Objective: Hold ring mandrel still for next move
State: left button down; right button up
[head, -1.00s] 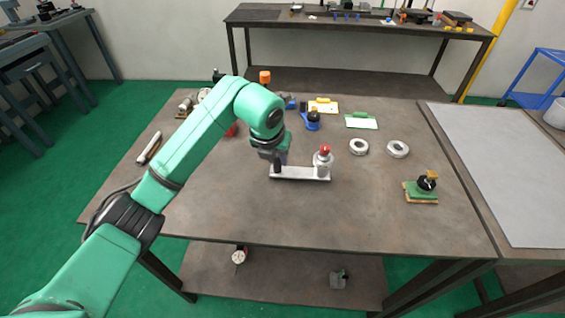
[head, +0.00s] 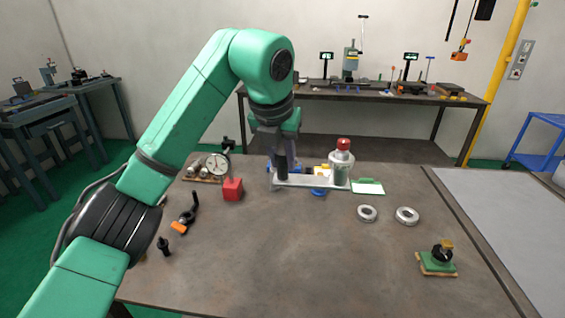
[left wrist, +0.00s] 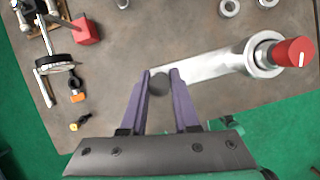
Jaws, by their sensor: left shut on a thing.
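The ring mandrel is a silver metal bar (head: 312,182) with a dark round post at its left end and a silver cylinder with a red knob (head: 343,143) upright at its right end. My left gripper (head: 282,172) points down and is shut on the dark post. In the left wrist view the purple fingers (left wrist: 160,80) stand on either side of the post, and the bar (left wrist: 208,66) runs right to the red-knobbed cylinder (left wrist: 292,52). The bar looks level and raised above the table. My right gripper is not in view.
Two metal rings (head: 367,213) (head: 407,215) lie on the right of the table. A green block with a black knob (head: 440,258) sits at front right. A red cube (head: 233,189) and a dial gauge (head: 217,165) are at left. The table's middle front is clear.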

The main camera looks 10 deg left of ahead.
pick_arm(q)
jog(key=shift+f+b, duration=6.85)
jog(key=shift+f, duration=3.15)
jog(key=shift+s+f, duration=0.1)
jog(key=shift+f, duration=0.1)
